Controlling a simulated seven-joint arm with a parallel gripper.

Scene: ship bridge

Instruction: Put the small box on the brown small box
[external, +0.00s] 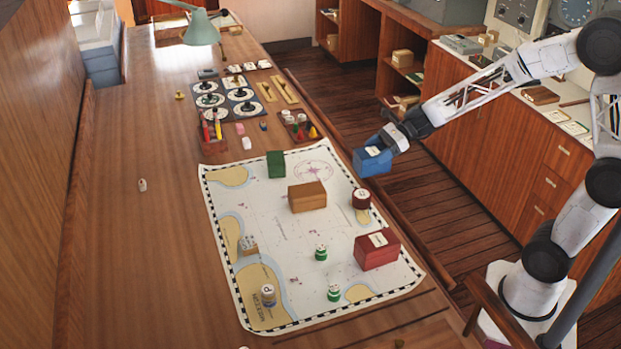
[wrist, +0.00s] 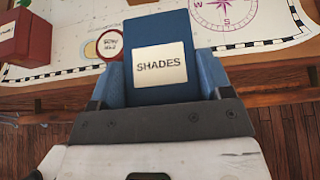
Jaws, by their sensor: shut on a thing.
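My gripper (external: 388,142) is shut on a blue box (external: 371,163) and holds it in the air near the table's right edge. In the wrist view the blue box (wrist: 158,33) sits between the fingers, with a white label reading "SHADES". The brown small box (external: 307,198) lies on the chart, left of and nearer the camera than the held box in the external view. Its top looks bare. The brown box does not show in the wrist view.
A green box (external: 276,164), a dark red round container (external: 361,198) and a red box (external: 377,250) stand on the chart around the brown box. Green round pieces (external: 321,253) stand nearer the front. A raised wooden rail (external: 401,233) runs along the table's right edge.

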